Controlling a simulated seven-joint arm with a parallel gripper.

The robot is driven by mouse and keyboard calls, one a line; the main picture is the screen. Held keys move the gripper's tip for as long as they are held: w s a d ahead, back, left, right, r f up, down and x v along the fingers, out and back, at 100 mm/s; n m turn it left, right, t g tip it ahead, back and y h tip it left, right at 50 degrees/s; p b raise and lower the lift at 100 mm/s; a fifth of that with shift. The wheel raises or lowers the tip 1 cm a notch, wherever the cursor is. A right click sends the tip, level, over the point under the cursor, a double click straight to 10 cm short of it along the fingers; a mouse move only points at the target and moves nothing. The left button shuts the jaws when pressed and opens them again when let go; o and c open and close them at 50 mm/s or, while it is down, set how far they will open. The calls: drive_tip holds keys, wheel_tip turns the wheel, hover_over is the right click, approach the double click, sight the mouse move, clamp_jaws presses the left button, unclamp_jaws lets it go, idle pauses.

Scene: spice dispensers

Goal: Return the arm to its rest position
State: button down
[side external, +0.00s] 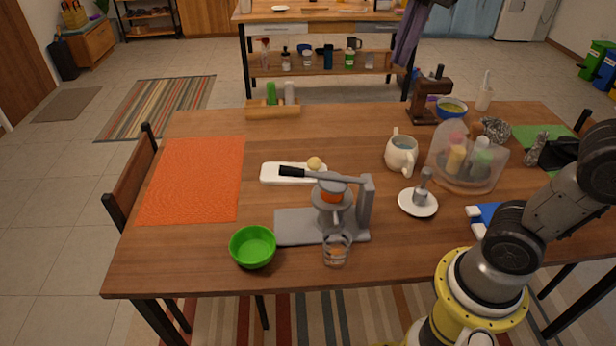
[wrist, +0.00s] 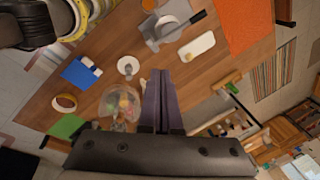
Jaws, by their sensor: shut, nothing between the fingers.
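My gripper (wrist: 160,72) shows in the wrist view with its two long fingers together and nothing between them. It is raised above the table, apart from everything on it. A clear domed holder (side external: 466,165) with several spice dispensers stands on the right of the table. A small wooden rack (side external: 273,111) at the back edge holds a green dispenser (side external: 271,93) and a white one (side external: 289,93).
The wooden table (side external: 350,125) bears a grey juicer (side external: 365,205), green bowl (side external: 253,247), glass (side external: 336,248), white board (side external: 280,174), mug (side external: 401,153), white saucer (side external: 418,207) and coffee grinder (side external: 430,95). An orange mat (side external: 193,180) lies at left. A blue item (wrist: 80,72) lies near my base.

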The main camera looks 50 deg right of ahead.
drive_tip(key=s+f+n+t, duration=0.1)
drive_tip(key=s+f+n, duration=0.3)
drive_tip(key=f+n, duration=0.4)
drive_tip(key=s+f+n+t, duration=0.2)
drive_tip(key=s+f+n, duration=0.2)
drive_tip(key=f+n, duration=0.4)
drive_tip(key=shift+s+n+y, duration=0.3)
drive_tip(key=shift+n+y, duration=0.1)
drive_tip(key=shift+n, duration=0.3)
drive_tip(key=shift+a, duration=0.1)
drive_tip(key=w+r, duration=0.5)
drive_tip(key=r, duration=0.1)
drive_tip(key=g, duration=0.5)
hover_over(291, 167)
wheel_tip(291, 167, down, 9)
drive_tip(key=shift+f, duration=3.55)
